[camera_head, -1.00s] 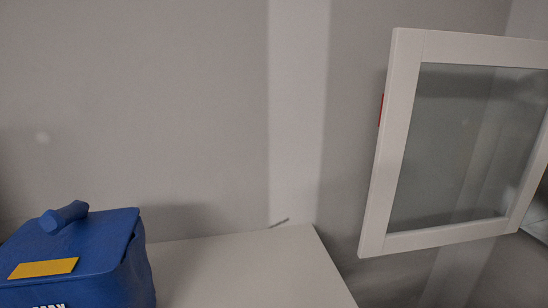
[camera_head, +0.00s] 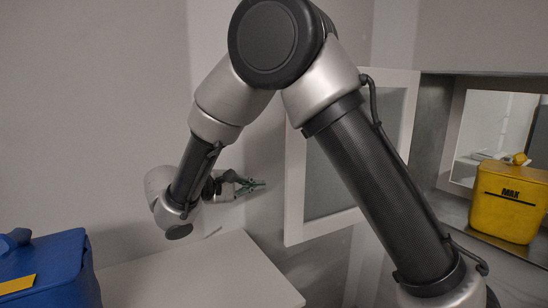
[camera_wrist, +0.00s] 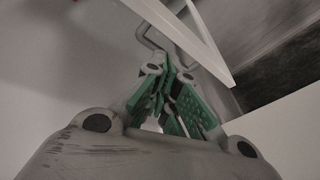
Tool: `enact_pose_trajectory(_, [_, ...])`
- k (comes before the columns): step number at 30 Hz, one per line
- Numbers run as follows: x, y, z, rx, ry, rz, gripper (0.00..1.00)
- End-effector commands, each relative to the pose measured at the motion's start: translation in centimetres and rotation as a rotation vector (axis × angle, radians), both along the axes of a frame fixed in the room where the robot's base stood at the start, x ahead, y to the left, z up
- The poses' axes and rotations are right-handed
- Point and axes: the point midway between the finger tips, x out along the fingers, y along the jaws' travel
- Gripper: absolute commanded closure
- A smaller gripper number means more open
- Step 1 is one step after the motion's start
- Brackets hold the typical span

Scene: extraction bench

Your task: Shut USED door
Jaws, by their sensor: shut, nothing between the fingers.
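A white-framed glass door (camera_head: 295,198) stands open, swung out from the compartment at the right; my arm hides part of it. No USED label is readable. My gripper (camera_head: 258,185) is shut and empty, just left of the door's free edge, above the white bench top. In the wrist view my green-padded fingers (camera_wrist: 172,72) are together, and the white door frame (camera_wrist: 205,48) runs diagonally beside them. A grey bent bar (camera_wrist: 150,42), perhaps a handle, lies just past the fingertips; I cannot tell whether it touches them.
A blue box (camera_head: 45,270) with a yellow label stands at the lower left. A yellow container (camera_head: 508,208) marked MAX sits inside the compartment at the right. The white bench top (camera_head: 205,275) is bare below my gripper. A grey wall stands behind.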

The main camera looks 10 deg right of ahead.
Motion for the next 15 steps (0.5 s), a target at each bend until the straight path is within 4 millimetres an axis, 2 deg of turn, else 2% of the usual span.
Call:
enact_pose_trajectory(1, [1.2,1.1,1.8,-0.024,-0.11,0.021,1.0])
enact_pose_trajectory(3, [2.2,2.2,4.5,-0.038,-0.27,0.043,1.0])
enact_pose_trajectory(6, [2.4,2.6,6.4,-0.036,-0.4,0.049,1.0])
enact_pose_trajectory(11, [2.9,1.6,6.8,-0.022,-0.451,0.038,1.0])
enact_pose_trajectory(15, [4.1,-0.5,6.8,-0.022,-0.448,0.035,1.0])
